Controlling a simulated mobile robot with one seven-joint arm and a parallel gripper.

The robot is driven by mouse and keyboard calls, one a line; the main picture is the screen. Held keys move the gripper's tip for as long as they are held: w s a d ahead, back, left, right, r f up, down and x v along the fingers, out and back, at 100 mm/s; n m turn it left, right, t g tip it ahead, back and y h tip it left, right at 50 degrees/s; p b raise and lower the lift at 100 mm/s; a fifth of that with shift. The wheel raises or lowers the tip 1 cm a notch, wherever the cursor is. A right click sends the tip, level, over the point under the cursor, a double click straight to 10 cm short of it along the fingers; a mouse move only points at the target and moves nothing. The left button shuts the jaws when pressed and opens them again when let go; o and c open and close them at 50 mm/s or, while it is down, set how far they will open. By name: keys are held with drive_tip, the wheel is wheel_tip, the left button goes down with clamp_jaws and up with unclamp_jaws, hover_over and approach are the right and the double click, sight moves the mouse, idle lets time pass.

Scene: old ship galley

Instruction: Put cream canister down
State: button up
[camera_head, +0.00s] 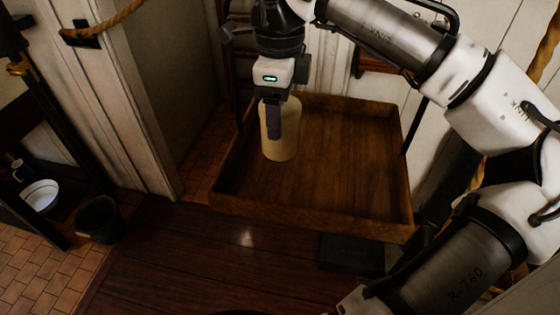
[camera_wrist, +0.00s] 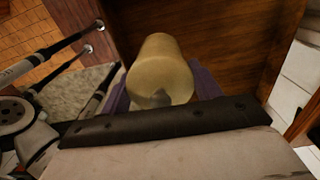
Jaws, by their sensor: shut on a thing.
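The cream canister (camera_head: 286,142) is a pale yellow cylinder at the left side of a wooden tray-topped table (camera_head: 345,170) in the head view. It looks upright there. My gripper (camera_head: 273,120) comes down from above and is shut on it, with a purple finger against its near side. In the wrist view the canister (camera_wrist: 160,68) sits between the purple fingers (camera_wrist: 205,82), above brown wood. The canister's base is in or just above the tray; I cannot tell whether it touches the tray floor.
The tray has a raised rim (camera_head: 310,220) all round, and its middle and right are bare. A dark bucket (camera_head: 100,219) and a white bowl (camera_head: 41,195) are at the left. A dark box (camera_head: 352,254) lies below the tray. Walls stand close behind.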

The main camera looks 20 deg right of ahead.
sight(279, 149)
wheel_tip(279, 149, down, 9)
drive_tip(key=b, duration=0.4)
drive_tip(key=shift+r+b, duration=0.1)
drive_tip(key=shift+b, duration=0.2)
drive_tip(key=shift+f, duration=0.2)
drive_tip(key=o, duration=1.3)
drive_tip(key=shift+r, duration=0.1)
wheel_tip(279, 149, up, 12)
drive_tip(key=shift+r, duration=0.1)
